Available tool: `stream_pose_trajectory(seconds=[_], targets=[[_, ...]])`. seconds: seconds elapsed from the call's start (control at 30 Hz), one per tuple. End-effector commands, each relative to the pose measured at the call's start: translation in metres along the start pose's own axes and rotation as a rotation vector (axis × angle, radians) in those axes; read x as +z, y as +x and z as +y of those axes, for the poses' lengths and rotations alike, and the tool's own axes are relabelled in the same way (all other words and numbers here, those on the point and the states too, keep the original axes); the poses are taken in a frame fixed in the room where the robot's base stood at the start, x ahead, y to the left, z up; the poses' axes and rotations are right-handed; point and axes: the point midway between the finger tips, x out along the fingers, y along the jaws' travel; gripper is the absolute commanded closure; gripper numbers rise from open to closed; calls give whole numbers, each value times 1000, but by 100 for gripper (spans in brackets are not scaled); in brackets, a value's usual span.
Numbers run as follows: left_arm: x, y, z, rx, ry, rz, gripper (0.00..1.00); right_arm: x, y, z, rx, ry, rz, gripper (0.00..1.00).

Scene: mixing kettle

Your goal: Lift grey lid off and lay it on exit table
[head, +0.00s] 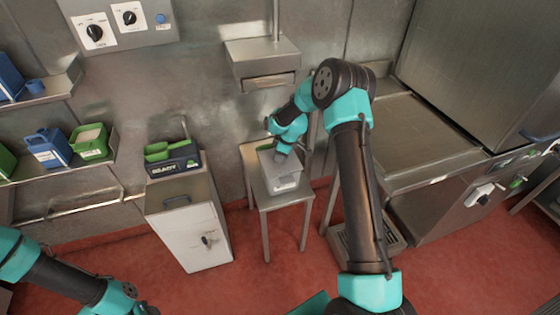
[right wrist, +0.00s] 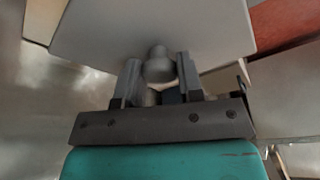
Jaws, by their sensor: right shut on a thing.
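The grey lid (right wrist: 150,25) is a flat square plate with a round knob (right wrist: 158,66), seen in the right wrist view. My right gripper (right wrist: 157,82) has its two fingers on either side of the knob, shut on it. In the head view the lid (head: 268,158) is at a pale grey container (head: 286,184) on a small steel table (head: 278,202), partly hidden by my right gripper (head: 281,157). I cannot tell whether lid and container touch. My left arm shows at the lower left, its gripper outside the picture.
A white cabinet (head: 192,232) left of the small table carries a dark "READY" bin with a green scoop (head: 165,150). A steel box (head: 262,62) juts from the wall above. A large steel machine (head: 420,140) stands right. Shelves with blue and green containers are left.

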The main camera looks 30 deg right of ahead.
Motion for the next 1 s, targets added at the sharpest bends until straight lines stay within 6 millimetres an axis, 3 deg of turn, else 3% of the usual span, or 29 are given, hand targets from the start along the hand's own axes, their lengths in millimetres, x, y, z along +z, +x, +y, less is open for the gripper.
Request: stream_pose_trajectory(seconds=[0.33,1.0], targets=[[0,0,0,0,0,0,57,-1,-3,0,0,0,0,88],[0,0,0,0,0,0,57,-10,-33,0,1,0,1,88]])
